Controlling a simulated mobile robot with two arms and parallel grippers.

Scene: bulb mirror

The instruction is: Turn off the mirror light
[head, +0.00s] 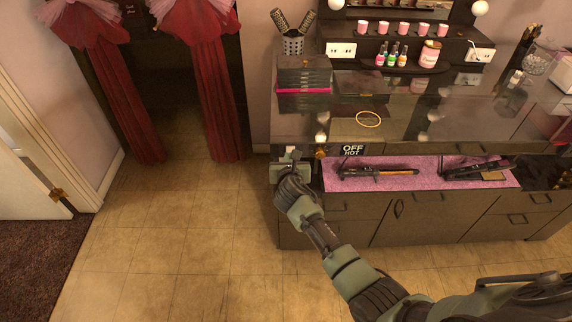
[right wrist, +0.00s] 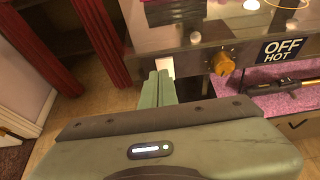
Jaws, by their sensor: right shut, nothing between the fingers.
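The mirror's lower edge shows at the top of the head view, with round white bulbs, one of them at its right (head: 480,8); most of the mirror is cut off. My right gripper (head: 290,158) is at the left end of the dresser's front. In the right wrist view its fingers (right wrist: 158,77) are shut and empty. A small white plate (right wrist: 168,65), perhaps a switch, shows just behind the fingertips and is partly hidden by them. I cannot tell whether they touch. A brass knob (right wrist: 223,63) is to its right. My left gripper is out of view.
An "OFF HOT" sign (head: 353,149) is beside the knob. Hair irons (head: 375,173) lie on a pink mat in an open shelf. Floor (head: 190,220) to the left is clear.

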